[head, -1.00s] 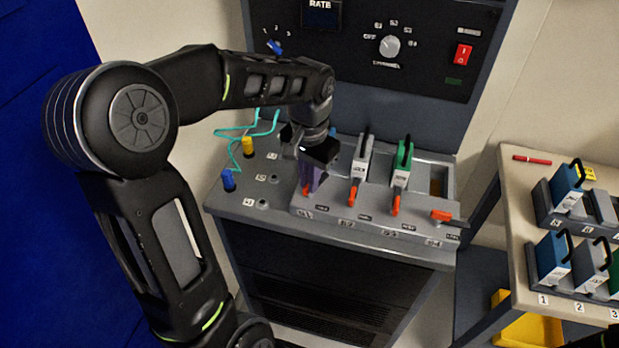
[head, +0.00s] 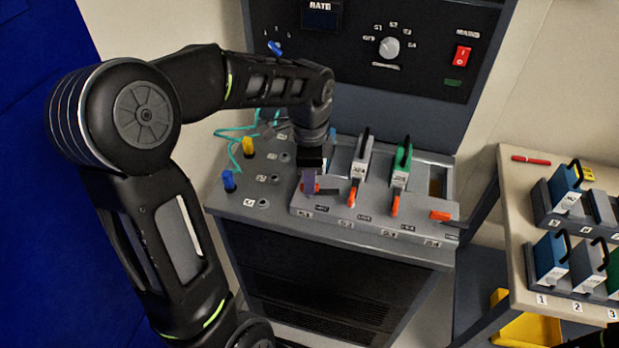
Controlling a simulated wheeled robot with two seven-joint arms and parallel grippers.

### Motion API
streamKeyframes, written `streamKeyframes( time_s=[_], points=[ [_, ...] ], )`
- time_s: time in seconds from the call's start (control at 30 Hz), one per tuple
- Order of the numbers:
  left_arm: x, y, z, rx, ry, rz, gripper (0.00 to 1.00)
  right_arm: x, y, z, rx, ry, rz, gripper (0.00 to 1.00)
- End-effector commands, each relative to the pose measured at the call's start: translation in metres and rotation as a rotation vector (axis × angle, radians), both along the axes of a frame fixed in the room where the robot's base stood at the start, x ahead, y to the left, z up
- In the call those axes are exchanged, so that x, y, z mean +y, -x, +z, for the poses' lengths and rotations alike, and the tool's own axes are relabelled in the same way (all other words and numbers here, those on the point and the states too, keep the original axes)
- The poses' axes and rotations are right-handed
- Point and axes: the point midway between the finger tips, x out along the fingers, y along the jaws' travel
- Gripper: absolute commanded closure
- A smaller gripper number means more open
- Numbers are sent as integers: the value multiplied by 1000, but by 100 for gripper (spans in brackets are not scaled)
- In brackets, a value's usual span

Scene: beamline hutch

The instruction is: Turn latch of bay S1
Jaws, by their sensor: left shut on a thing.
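Bay S1 is the leftmost slot of the grey bay block (head: 375,226). My left gripper (head: 309,182) points down over the front of bay S1 and is shut on this latch. A bit of blue (head: 332,133) shows behind the wrist; the rest of bay S1 there is hidden.
Bays S2 and S3 hold a grey module (head: 361,160) and a green module (head: 402,162), latches pointing forward. Bay S4 looks empty, with its orange latch (head: 440,216) sideways. Cabled plugs (head: 229,181) stand left. A side table (head: 515,190) with modules stands right.

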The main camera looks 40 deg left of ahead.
Motion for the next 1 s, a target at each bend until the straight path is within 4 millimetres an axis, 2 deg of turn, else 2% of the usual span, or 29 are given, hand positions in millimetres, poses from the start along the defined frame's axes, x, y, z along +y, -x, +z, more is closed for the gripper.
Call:
streamKeyframes(
  time_s=[0.2, 0.4, 0.9, 0.93, 1.0],
  points=[
    [0, -1, 1, -4, 0, -150, 100, 0, 0, 2, 1, 1, 0, 64],
    [0, -1, 1, -5, -1, -229, 100, 0, 0, 3, 1, 1, -1, 64],
    [0, -1, 1, -5, -1, -256, 100, 0, 1, 3, 1, 1, -1, 64],
    [0, -1, 1, -5, -1, -256, 90, 0, 1, 3, 1, 1, -1, 64],
    [0, -1, 1, -5, -1, -255, 84, 0, 0, 3, 1, 1, -1, 64]
  ],
)
